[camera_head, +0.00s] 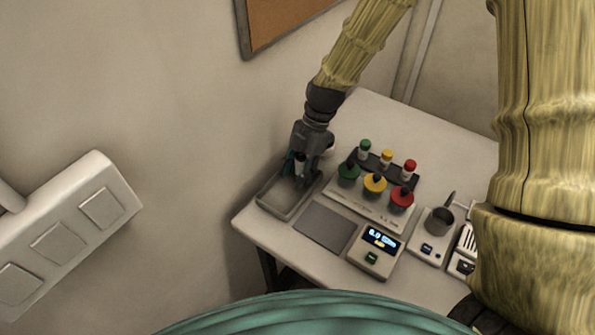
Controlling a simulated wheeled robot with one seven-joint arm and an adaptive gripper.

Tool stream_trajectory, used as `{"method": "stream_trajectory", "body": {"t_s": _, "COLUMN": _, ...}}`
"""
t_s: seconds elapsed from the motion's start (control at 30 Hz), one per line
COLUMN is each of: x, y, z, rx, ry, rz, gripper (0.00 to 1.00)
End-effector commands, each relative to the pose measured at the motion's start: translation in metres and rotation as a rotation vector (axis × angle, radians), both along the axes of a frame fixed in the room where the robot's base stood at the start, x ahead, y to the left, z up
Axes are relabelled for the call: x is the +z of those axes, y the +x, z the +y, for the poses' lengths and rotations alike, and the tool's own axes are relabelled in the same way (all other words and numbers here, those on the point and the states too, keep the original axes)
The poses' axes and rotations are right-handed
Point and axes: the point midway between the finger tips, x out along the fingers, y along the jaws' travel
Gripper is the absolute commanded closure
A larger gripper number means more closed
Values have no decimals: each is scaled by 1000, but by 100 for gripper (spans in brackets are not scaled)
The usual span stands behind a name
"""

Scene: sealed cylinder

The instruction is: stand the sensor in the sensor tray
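My gripper (302,174) points down over the back part of a shallow grey tray (268,203) at the table's left edge. A small dark piece with a pale band and a teal-green piece show at the fingers. They are too small to tell whether they are the sensor or parts of my gripper. The fingers are partly hidden, so I cannot tell if they are shut on something. The visible front part of the tray looks empty. I cannot make out the sensor for certain anywhere else on the table.
Right of the tray stands a rack (365,213) with green, yellow and red capped vessels. In front are a dark flat plate (325,227) and a device with a lit display (380,240). The wall is close behind the tray.

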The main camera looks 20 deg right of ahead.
Motion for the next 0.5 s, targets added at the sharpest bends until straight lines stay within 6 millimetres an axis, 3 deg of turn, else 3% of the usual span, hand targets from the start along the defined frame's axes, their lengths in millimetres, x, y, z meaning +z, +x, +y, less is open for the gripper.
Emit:
{"method": "stream_trajectory", "body": {"t_s": 0.27, "x": 6, "y": 1, "z": -1, "rx": -1, "ry": 1, "rz": -2, "gripper": 64}}
{"method": "stream_trajectory", "body": {"t_s": 0.5, "x": 31, "y": 6, "z": -11, "rx": 0, "ry": 1, "rz": -4, "gripper": 64}}
